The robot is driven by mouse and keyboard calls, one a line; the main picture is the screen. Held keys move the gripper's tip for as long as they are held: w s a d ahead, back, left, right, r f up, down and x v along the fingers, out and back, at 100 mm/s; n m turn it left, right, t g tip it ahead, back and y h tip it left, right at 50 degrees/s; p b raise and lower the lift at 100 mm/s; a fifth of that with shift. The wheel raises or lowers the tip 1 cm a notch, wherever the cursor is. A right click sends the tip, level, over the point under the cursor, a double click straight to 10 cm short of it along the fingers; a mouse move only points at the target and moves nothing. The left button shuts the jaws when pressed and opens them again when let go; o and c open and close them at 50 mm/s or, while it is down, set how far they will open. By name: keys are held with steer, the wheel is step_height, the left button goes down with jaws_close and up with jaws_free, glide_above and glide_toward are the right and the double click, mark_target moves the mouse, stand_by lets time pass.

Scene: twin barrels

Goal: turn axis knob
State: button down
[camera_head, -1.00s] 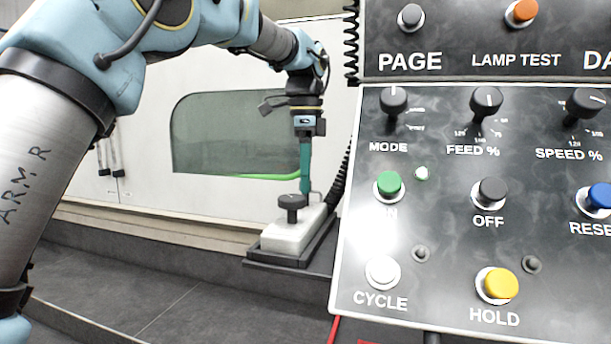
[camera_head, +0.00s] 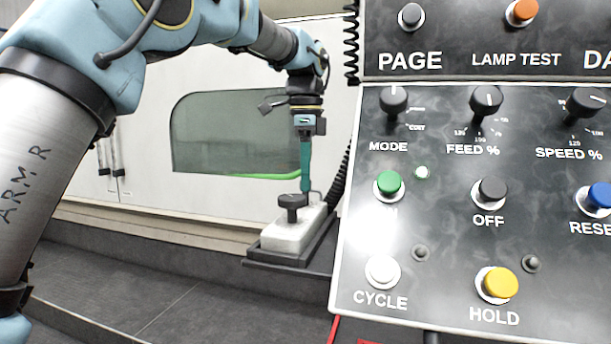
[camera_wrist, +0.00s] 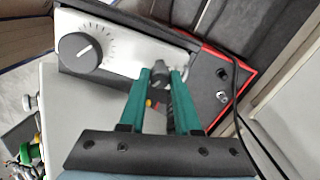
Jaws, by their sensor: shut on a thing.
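The axis knob (camera_wrist: 159,77) is a small dark grey knob on the pale face of a handheld control box (camera_wrist: 135,48). In the wrist view it sits between the two green fingertips of my gripper (camera_wrist: 160,80), which are shut on it. In the head view the box (camera_head: 284,235) lies on a dark ledge, and my gripper (camera_head: 306,188) points straight down at its far end. The axis knob is hidden there by the fingers. A larger black dial (camera_head: 291,207) stands on the near part of the box; it also shows in the wrist view (camera_wrist: 78,52), left of the fingers.
A large control panel (camera_head: 440,235) with labelled knobs and buttons fills the right of the head view. A black coiled cable (camera_head: 343,170) runs up from near the box. A white machine door with a window (camera_head: 235,130) stands behind. The floor in front is clear.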

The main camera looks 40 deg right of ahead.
steer(key=shift+n, duration=0.3)
steer(key=n, duration=1.1)
steer(key=shift+n, duration=0.3)
steer(key=n, duration=1.1)
steer(key=shift+n, duration=0.3)
steer(key=c, duration=0.6)
jaws_free()
step_height(320, 180, up, 11)
